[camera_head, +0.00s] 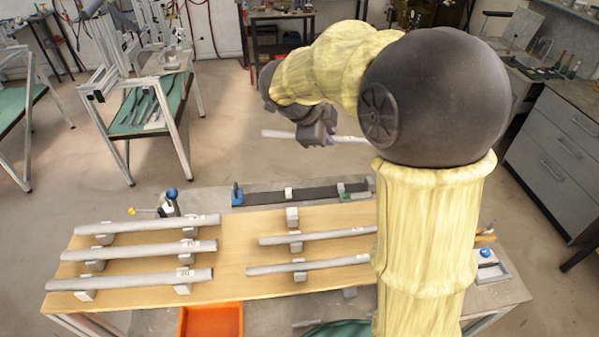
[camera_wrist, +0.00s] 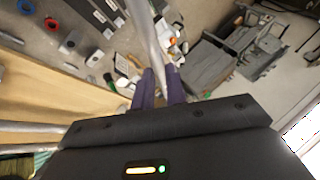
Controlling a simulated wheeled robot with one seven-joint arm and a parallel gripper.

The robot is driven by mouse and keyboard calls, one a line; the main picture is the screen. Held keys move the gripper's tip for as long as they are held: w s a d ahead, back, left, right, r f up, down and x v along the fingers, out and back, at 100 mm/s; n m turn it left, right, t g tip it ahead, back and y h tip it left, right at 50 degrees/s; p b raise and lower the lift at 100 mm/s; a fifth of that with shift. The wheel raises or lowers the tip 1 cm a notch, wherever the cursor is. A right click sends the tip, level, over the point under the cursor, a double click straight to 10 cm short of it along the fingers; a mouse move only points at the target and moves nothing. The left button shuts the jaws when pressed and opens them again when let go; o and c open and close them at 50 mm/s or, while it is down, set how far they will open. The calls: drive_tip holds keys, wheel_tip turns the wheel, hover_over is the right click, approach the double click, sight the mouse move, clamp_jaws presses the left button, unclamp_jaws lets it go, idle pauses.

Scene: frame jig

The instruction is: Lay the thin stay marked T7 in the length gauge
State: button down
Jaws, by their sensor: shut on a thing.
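My gripper (camera_head: 327,143) is raised above the far side of the bench and shut on a thin grey stay (camera_head: 278,134). The stay sticks out on both sides of it, roughly level. In the wrist view the stay (camera_wrist: 147,32) runs up from between the purple fingers (camera_wrist: 160,88). No mark is readable on it. A long dark channel with a blue end block, which looks like the length gauge (camera_head: 265,198), lies behind the wooden board, below the stay. My arm hides its right end. Dark bars (camera_wrist: 92,14) show at the wrist view's upper left.
The wooden board (camera_head: 232,245) bears three thicker tubes (camera_head: 140,250) at left and two thin stays (camera_head: 315,237) at right, on grey blocks. A grey block (camera_head: 292,217) behind the thin stays is empty. An orange bin (camera_head: 211,321) is at the front. A blue-topped clamp (camera_head: 171,200) stands behind.

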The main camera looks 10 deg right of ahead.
drive_tip(key=w+a+f+n+p, duration=0.2)
drive_tip(key=w+a+f+p, duration=0.1)
drive_tip(key=w+f, duration=1.25)
drive_tip(key=w+f+p, duration=0.1)
drive_tip(key=w+f, duration=0.1)
drive_tip(key=f, duration=0.7)
drive_tip(key=w+f+n+t+y+p, duration=0.1)
drive_tip(key=w+f, duration=0.2)
drive_tip(key=f, duration=0.6)
drive_tip(key=shift+w+a, duration=0.15)
drive_tip(key=shift+w, duration=0.1)
drive_tip(key=shift+f+b, duration=2.2)
drive_tip(key=shift+f, duration=1.1)
drive_tip(key=c, duration=1.3)
unclamp_jaws()
drive_tip(key=shift+c, duration=0.2)
